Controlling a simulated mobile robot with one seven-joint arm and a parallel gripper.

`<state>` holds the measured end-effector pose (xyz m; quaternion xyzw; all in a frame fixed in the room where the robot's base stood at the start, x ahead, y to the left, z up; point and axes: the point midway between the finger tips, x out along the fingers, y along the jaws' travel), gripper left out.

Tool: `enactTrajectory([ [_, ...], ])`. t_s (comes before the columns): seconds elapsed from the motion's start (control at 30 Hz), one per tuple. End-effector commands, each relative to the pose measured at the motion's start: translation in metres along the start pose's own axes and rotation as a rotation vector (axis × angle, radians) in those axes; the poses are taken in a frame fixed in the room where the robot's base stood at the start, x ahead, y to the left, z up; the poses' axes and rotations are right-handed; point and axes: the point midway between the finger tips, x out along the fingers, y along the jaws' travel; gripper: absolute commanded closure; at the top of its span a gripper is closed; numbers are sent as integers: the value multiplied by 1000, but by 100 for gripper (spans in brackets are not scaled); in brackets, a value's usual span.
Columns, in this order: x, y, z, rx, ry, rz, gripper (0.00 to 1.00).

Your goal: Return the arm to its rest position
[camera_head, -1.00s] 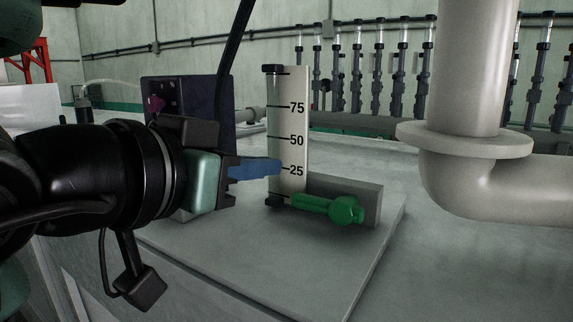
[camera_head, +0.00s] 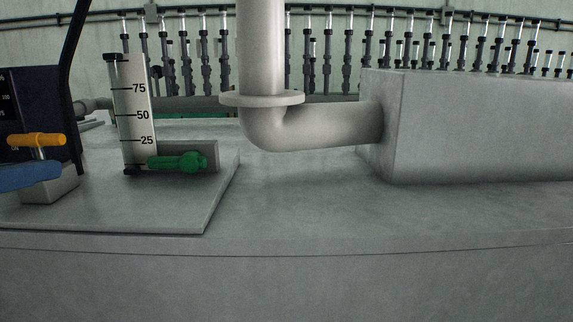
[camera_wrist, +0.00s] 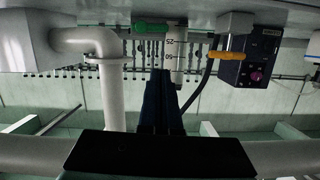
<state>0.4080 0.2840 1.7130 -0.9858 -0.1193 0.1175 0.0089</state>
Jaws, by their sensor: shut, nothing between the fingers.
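My gripper (camera_wrist: 160,78) points up the middle of the wrist view, its two dark blue fingers together with nothing between them. In the head view only a blue finger end (camera_head: 30,177) shows at the left edge; the rest of my arm is out of that picture. The finger appears in front of the small grey block under an orange T-handle (camera_head: 36,139). A gap shows between it and the white gauge marked 25, 50 and 75 (camera_head: 133,110), which stands upright. A green valve handle (camera_head: 180,162) lies sideways at the gauge's foot.
A dark panel box (camera_wrist: 250,62) stands beside the orange handle. A thick grey pipe (camera_head: 262,50) bends into a large concrete block (camera_head: 480,130) on the right. Rows of thin tubes line the back wall. The front counter (camera_head: 300,220) is clear.

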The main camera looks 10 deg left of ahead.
Motion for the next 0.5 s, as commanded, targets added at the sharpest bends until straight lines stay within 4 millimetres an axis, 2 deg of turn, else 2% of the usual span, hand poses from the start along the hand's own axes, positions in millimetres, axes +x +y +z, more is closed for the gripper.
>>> enactTrajectory([
  [0.07,10,15,4,2,41,27,100],
  [0.27,30,58,-4,2,206,88,100],
  [0.37,38,84,-6,-3,297,120,100],
  [0.5,44,128,-5,-22,451,169,100],
])
